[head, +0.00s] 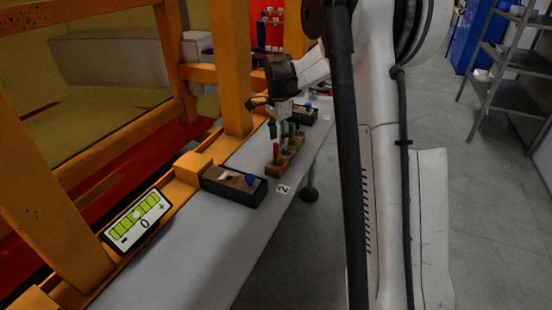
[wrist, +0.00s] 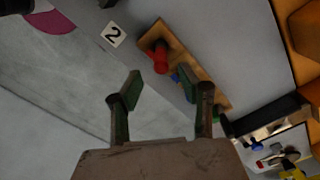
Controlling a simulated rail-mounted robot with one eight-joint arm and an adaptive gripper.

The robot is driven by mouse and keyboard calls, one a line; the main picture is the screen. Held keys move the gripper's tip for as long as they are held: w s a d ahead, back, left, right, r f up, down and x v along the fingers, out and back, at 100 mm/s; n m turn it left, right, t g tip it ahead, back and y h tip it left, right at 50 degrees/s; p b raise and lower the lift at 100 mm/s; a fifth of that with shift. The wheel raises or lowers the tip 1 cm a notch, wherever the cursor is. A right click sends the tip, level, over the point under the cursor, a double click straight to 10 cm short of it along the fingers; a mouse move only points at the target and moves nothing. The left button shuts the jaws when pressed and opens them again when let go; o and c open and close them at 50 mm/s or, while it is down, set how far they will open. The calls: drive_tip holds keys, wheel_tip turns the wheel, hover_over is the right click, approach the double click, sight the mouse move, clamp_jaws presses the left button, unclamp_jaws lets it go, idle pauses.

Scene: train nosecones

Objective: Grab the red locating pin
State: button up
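The red locating pin (wrist: 159,60) stands at one end of a wooden block (wrist: 209,85) in the wrist view. In the head view the red pin (head: 276,151) is at the near end of the same block (head: 274,168). My gripper (wrist: 159,84) is open, with its two green-padded fingers apart and nothing between them. In the wrist view the red pin shows just beyond the fingertips, roughly between them. In the head view my gripper (head: 282,130) is above the block, its fingers pointing down. The exact gap to the pin is hard to tell.
A blue pin (wrist: 176,77) stands beside the red one, partly near the right finger. A dark box with a blue knob (head: 233,186) lies nearer on the grey table (head: 190,245). Another dark box (head: 303,116) lies beyond. Orange frame posts (head: 229,65) border the table's left side.

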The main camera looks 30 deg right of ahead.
sight(276, 144)
drive_tip(key=shift+w+a+f+p, duration=0.1)
drive_tip(key=shift+a+f+p, duration=0.1)
drive_tip(key=shift+f, duration=1.1)
drive_tip(key=shift+a+f+p, duration=0.15)
drive_tip(key=shift+a+f, duration=0.05)
drive_tip(key=shift+f, duration=1.1)
clamp_jaws()
